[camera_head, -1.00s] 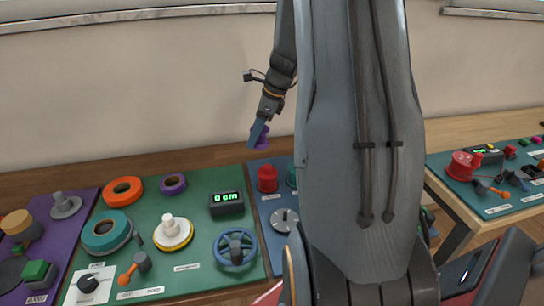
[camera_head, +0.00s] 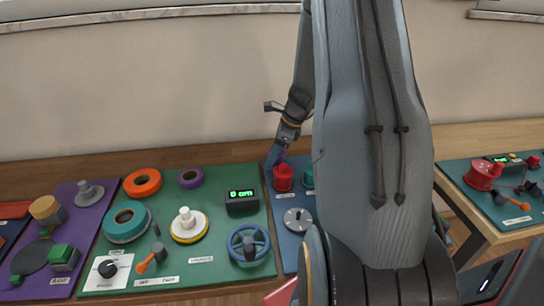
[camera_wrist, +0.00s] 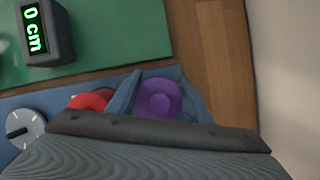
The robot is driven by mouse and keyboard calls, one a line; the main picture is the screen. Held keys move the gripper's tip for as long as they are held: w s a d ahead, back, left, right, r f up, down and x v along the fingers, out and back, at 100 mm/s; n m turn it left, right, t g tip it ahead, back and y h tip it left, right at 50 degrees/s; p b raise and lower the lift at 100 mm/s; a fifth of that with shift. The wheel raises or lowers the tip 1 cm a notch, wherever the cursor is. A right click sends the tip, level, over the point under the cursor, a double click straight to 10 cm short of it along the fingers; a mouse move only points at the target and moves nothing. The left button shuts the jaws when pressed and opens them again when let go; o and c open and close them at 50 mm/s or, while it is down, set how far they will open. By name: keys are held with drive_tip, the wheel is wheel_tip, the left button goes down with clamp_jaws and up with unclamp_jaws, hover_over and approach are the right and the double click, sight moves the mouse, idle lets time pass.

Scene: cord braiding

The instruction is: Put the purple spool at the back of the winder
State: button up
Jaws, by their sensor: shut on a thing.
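The purple spool (camera_wrist: 158,98) shows in the wrist view between the two blue fingers of my gripper (camera_wrist: 155,92). My gripper is shut on it. In the head view, my gripper (camera_head: 275,158) hangs at the back edge of the blue board (camera_head: 287,255), just left of a red spool (camera_head: 283,178). The purple spool is mostly hidden there by the fingers. In the wrist view, the red spool (camera_wrist: 90,101) lies beside the left finger. I cannot tell which part is the winder; my arm covers much of the blue board.
A green board (camera_head: 205,262) lies left, with an orange ring (camera_head: 142,182), a purple ring (camera_head: 190,178), a counter reading 0 cm (camera_head: 241,201) and a blue handwheel (camera_head: 247,244). A teal spool (camera_head: 307,176) stands right of the red one. Bare wood lies behind the boards.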

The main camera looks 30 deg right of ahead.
drive_tip(key=shift+f, duration=0.15)
drive_tip(key=o, duration=1)
drive_tip(key=shift+o, duration=0.2)
